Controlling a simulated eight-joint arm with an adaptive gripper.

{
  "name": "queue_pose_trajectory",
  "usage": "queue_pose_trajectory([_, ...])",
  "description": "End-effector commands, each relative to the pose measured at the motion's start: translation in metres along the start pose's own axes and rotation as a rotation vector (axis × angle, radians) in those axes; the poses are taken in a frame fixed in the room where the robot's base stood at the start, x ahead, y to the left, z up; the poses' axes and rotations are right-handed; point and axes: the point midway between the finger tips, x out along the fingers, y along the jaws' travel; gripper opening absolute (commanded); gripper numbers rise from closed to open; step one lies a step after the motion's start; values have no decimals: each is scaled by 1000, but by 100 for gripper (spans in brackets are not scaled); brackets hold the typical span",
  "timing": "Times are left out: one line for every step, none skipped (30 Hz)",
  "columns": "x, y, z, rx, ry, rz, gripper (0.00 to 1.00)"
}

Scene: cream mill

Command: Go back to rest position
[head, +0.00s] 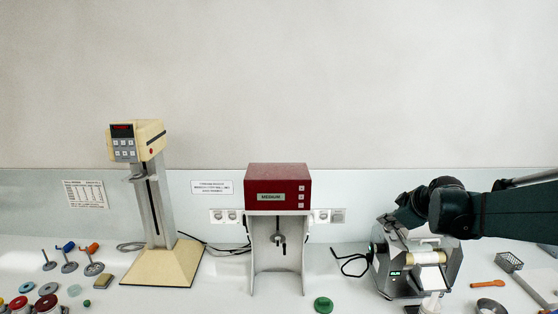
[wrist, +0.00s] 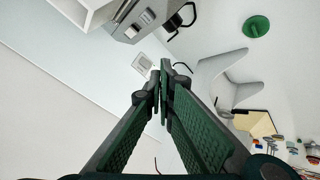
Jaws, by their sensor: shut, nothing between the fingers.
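In the wrist view my gripper (wrist: 164,72) has its two green-padded fingers closed together at the tips, with nothing between them. In the head view my dark arm reaches in from the right, and its end is above and just behind the metal mill (head: 415,268) with a cream roller. The fingertips cannot be made out clearly there. Part of a grey machine shows at the top of the wrist view (wrist: 135,22).
A red-topped stand (head: 278,190) is at the centre, with a green disc (head: 323,305) in front. A cream-based stand viscometer (head: 150,263) is at left, beside several spindles and jars. An orange tool (head: 488,284) and a perforated metal piece (head: 510,263) lie at right.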

Motion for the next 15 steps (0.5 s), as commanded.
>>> queue_pose_trajectory([-5,-12,-1,17,-5,-3,0])
queue_pose_trajectory([-8,-18,-2,29,-7,-5,0])
queue_pose_trajectory([-13,-27,-3,45,-11,-7,0])
queue_pose_trajectory([-16,-33,-4,58,-15,-8,0])
queue_pose_trajectory([-19,-39,-4,70,-19,-9,0])
queue_pose_trajectory([-24,-47,-4,87,-23,-11,0])
queue_pose_trajectory([-27,-53,-4,100,-26,-12,0])
queue_pose_trajectory([-30,-59,-5,112,-29,-13,0])
queue_pose_trajectory([-34,-67,-5,128,-34,-14,0])
queue_pose_trajectory([-38,-74,-5,140,-37,-15,0])
queue_pose_trajectory([-40,-80,-5,154,-40,-15,0])
queue_pose_trajectory([-45,-88,-4,170,-45,-16,0])
queue_pose_trajectory([-48,-94,-3,181,-49,-16,0])
queue_pose_trajectory([-50,-100,-3,194,-52,-16,0])
queue_pose_trajectory([-54,-108,-3,211,-56,-17,0])
